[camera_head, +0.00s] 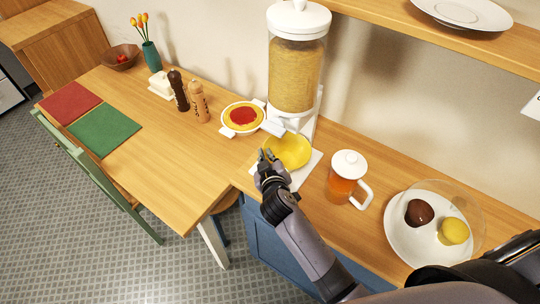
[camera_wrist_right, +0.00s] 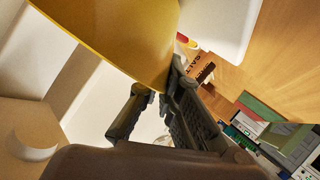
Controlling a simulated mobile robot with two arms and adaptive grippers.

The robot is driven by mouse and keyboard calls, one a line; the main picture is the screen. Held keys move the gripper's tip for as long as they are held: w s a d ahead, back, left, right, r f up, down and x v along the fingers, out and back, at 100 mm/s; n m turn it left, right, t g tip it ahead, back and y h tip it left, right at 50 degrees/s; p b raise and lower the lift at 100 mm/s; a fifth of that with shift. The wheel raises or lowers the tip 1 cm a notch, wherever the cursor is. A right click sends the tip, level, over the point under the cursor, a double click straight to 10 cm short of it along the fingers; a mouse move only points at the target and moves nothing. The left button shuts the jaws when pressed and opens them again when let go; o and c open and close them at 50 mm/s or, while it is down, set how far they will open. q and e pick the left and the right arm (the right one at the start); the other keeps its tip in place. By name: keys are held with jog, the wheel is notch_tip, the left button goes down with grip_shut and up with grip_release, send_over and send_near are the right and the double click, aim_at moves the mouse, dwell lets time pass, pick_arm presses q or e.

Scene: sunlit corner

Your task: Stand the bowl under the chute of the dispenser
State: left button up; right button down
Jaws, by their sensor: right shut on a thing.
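The yellow bowl (camera_head: 292,151) is at the foot of the dispenser (camera_head: 296,78), just below its white chute (camera_head: 286,125) and over the white base (camera_head: 308,168). My right gripper (camera_head: 266,160) is shut on the bowl's near left side. In the right wrist view the bowl (camera_wrist_right: 120,32) fills the upper left, with its wall at the fingers of the right gripper (camera_wrist_right: 157,92). I cannot tell whether the bowl's underside touches the base. My left gripper is not in view.
A white-rimmed dish with red filling (camera_head: 243,116) stands left of the dispenser, near two mills (camera_head: 198,102). A jug of amber liquid (camera_head: 345,178) and a plate with two round items (camera_head: 402,240) are to the right. A shelf (camera_head: 390,20) runs above.

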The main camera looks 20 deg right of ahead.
jog(key=shift+w+d, duration=0.25)
jog(key=shift+d+f, duration=0.1)
jog(key=shift+s, duration=0.1)
jog(key=shift+s+a, duration=0.15)
jog(key=shift+a, duration=0.05)
jog(key=c, duration=2.3)
grip_release()
jog(key=shift+s+a+f, duration=0.1)
jog(key=shift+o, duration=2.1)
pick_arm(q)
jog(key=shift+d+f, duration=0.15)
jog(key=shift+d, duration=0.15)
pick_arm(e)
jog(key=shift+o, duration=0.4)
